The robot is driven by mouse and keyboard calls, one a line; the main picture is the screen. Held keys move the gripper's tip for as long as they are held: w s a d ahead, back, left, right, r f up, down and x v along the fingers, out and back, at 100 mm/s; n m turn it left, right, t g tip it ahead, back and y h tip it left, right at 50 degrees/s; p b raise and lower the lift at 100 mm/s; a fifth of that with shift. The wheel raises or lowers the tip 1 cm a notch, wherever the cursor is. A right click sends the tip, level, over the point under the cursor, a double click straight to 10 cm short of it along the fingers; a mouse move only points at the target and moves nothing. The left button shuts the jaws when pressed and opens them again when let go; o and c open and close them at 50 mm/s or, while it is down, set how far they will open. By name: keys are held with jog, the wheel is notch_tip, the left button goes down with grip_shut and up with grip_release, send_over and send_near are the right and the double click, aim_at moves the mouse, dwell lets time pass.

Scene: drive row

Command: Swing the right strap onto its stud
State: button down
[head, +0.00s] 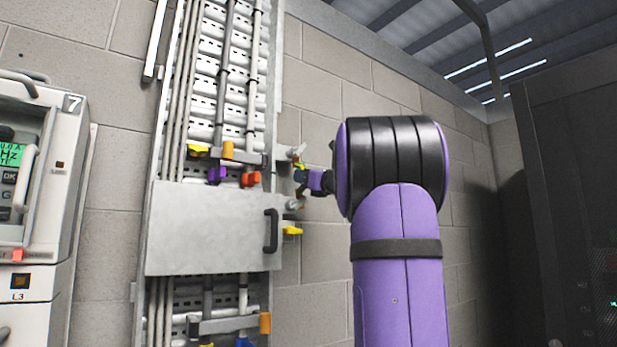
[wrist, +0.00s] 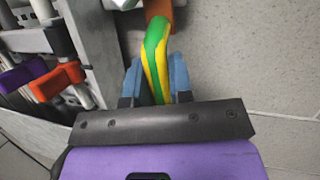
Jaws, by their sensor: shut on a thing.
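A green-and-yellow striped strap (wrist: 156,50) runs up between the blue fingertips of my gripper (wrist: 156,78) in the wrist view. My gripper is shut on it. An orange-brown end piece (wrist: 158,9) shows at the strap's far end, cut by the top edge. In the head view my gripper (head: 303,178) is at the right edge of the cable ladder, with a small part of the strap (head: 299,167) showing. A grey metal fitting (head: 297,152) sits just above it and another (head: 294,204) just below. I cannot tell which one is the stud.
A grey cover plate (head: 205,245) with a black handle (head: 271,231) is on the ladder left of my gripper. Coloured clamps, one orange-red (head: 250,179) and one purple (head: 217,175), sit close by. A dark cabinet (head: 570,200) stands at right. Bare block wall lies between.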

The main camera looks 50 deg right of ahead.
jog(key=shift+w+a+m+h, duration=0.15)
jog(key=shift+a+m+h, duration=0.3)
jog(key=shift+m, duration=0.65)
jog(key=shift+a, duration=0.1)
jog(key=c, duration=1)
grip_release()
jog(key=v, duration=1)
jog(key=shift+s+a+f, duration=0.1)
jog(key=shift+s+f, duration=0.2)
jog(key=shift+s, duration=0.1)
